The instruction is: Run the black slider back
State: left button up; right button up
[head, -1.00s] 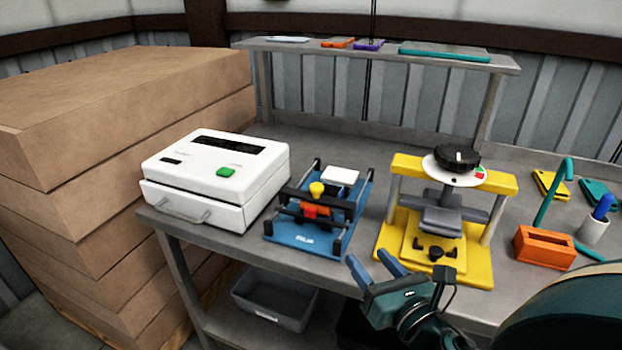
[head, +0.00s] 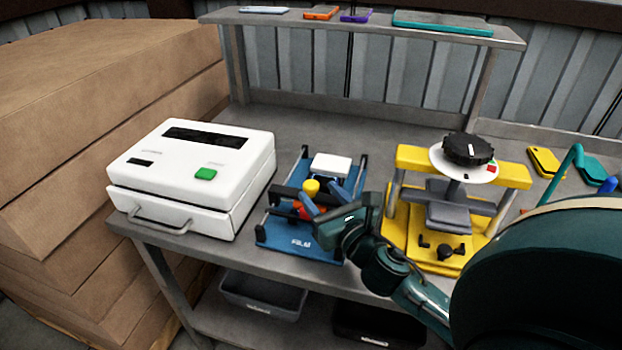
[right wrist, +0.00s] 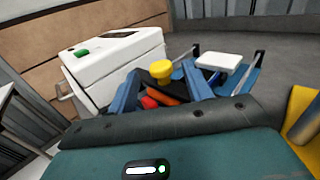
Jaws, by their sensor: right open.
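The black slider (head: 289,193) is a dark bar lying across the blue fixture (head: 270,236), with a yellow knob (head: 311,186) on it. A red-orange piece sits just below the knob, and a white block (head: 331,165) stands behind it. In the right wrist view the slider (right wrist: 147,80) and yellow knob (right wrist: 161,69) show between my fingers. My right gripper (head: 320,198) is open, its two blue fingers pointing at the slider from the front right. It hides the right part of the slider; I cannot tell whether the fingers touch it. My left gripper is not in view.
A white machine (head: 190,170) with a green button stands close on the left. A yellow press (head: 413,158) with a black dial stands on the right. A shelf (head: 370,22) spans the back. The grey bench (head: 290,125) is clear behind the fixture.

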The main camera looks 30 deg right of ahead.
aim_at(315, 188)
jog(key=w, duration=0.4)
jog(key=shift+w+d, duration=0.15)
jog(key=shift+w, duration=0.25)
grip_shut()
